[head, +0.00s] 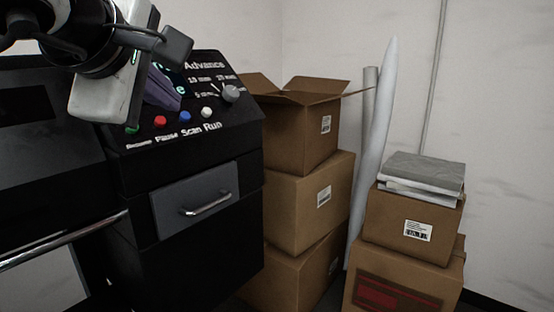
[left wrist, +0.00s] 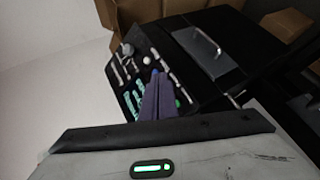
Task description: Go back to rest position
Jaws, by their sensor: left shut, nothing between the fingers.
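My left gripper (head: 163,90) comes in from the upper left of the head view, in front of the black machine's control panel. Its purple-grey fingers are shut with nothing between them. They also show in the left wrist view (left wrist: 157,95), pointing toward the panel. The control panel (head: 222,118) has a row of coloured buttons, a round knob (head: 231,93) and white lettering that includes "Advance", "Scan" and "Run". The gripper and arm hide part of the panel's left side. I cannot tell whether the fingertips touch it. My right gripper is not in view.
Below the panel is a grey drawer (head: 170,212) with a metal handle (head: 206,205). Stacked cardboard boxes (head: 300,200) stand right of the machine. White rolled tubes (head: 377,130) lean on the wall. More boxes (head: 392,225) with grey packages (head: 425,170) on top stand at the right.

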